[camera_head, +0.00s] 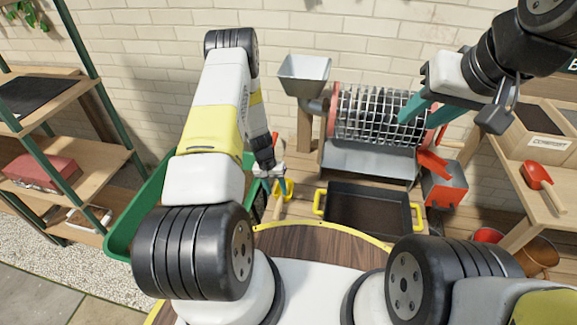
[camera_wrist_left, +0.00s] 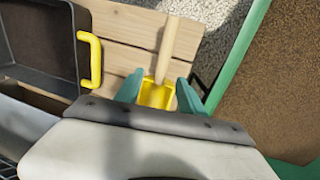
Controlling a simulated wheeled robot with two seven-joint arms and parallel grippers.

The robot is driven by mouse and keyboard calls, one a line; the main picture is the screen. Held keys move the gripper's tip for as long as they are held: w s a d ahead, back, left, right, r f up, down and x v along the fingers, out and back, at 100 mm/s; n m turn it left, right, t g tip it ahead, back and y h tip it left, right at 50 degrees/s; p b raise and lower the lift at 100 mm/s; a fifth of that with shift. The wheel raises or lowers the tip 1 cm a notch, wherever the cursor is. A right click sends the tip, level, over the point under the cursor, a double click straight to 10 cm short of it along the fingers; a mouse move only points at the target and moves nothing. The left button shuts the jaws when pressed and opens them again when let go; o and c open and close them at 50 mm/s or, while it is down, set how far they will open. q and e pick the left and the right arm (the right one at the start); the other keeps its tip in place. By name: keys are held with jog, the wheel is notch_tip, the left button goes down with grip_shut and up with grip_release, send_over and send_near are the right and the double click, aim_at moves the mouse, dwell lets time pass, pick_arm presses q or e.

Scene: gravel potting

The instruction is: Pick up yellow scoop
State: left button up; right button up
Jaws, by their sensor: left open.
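The yellow scoop shows in the left wrist view, with a yellow pan (camera_wrist_left: 156,95) and a pale wooden handle (camera_wrist_left: 168,45), over the wooden bench. In the head view its yellow part (camera_head: 289,187) is partly hidden by my left gripper (camera_head: 275,184). My left gripper (camera_wrist_left: 158,86) is open, its teal fingers on either side of the pan; I cannot tell whether they touch it. My right gripper (camera_head: 428,109) is open and empty at the upper right, in front of the mesh drum.
A dark tray with yellow handles (camera_head: 368,207) stands right of the scoop. A green-rimmed bin (camera_head: 122,229) lies to the left. Behind are a mesh drum (camera_head: 372,117) and grey hopper (camera_head: 304,72). A red scoop (camera_head: 537,175) lies on the right shelf.

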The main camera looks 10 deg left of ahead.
aim_at(279, 201)
pick_arm(q)
jog(key=f, duration=0.5)
jog(key=d+f, duration=0.1)
jog(key=f, duration=0.2)
jog(key=shift+s+d+f, duration=0.1)
jog(key=shift+s+f, duration=0.05)
grip_shut()
dwell(1.2)
